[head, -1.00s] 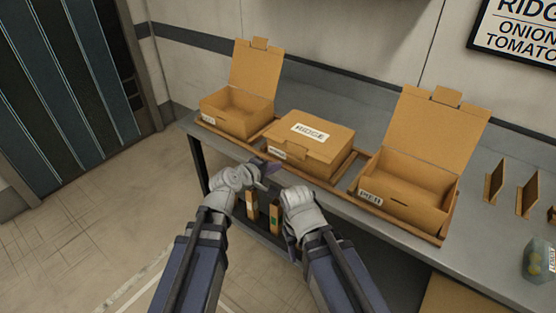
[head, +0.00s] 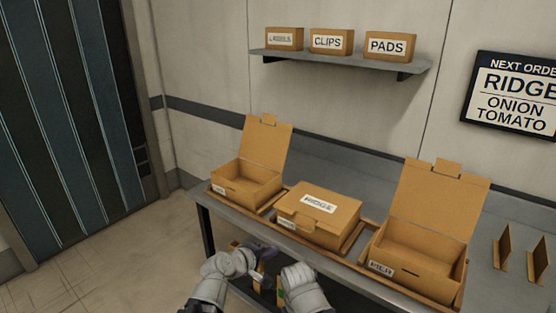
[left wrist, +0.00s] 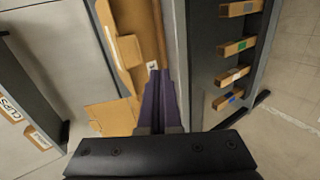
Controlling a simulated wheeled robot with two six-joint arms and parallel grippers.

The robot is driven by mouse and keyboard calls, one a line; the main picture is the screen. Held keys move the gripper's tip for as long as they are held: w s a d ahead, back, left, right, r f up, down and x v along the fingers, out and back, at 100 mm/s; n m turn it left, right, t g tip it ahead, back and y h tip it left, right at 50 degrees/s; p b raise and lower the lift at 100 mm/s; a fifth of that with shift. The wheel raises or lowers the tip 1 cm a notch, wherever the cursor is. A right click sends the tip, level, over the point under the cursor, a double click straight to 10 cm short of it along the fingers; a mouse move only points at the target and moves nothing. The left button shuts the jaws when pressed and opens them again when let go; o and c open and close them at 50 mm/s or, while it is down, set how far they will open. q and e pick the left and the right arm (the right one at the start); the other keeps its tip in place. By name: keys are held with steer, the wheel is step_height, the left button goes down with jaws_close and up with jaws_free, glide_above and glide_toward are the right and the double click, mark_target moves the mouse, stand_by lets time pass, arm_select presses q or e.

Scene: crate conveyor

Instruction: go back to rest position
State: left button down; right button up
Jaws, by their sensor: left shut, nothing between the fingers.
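My left gripper (head: 262,254) is in front of the table's front edge, low in the head view. It is shut and empty; its purple fingers (left wrist: 158,100) lie together in the left wrist view. My right gripper (head: 298,278) is beside it to the right, with its fingers hidden in the head view. The closed box labelled RIDGE (head: 318,216) sits on the table behind both grippers, apart from them. Open boxes stand at its left (head: 247,187) and right (head: 420,255).
The grey table (head: 350,165) runs along the wall. Below it are several tabbed cardboard pieces (left wrist: 236,46). A shelf (head: 340,62) holds three labelled boxes. An order sign (head: 512,92) hangs at right. Floor (head: 130,240) at left is clear.

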arm_select(q)
steer(key=s+a+f+m+g+y, duration=0.7)
steer(key=s+a+f+m+g, duration=0.35)
steer(key=a, duration=0.35)
steer(key=s+d+m+y+p, duration=0.1)
steer(key=s+d+m, duration=0.2)
steer(key=s+d, duration=0.5)
steer(key=shift+d+r, duration=0.35)
steer(key=shift+d, duration=0.9)
steer(key=shift+m+t, duration=0.25)
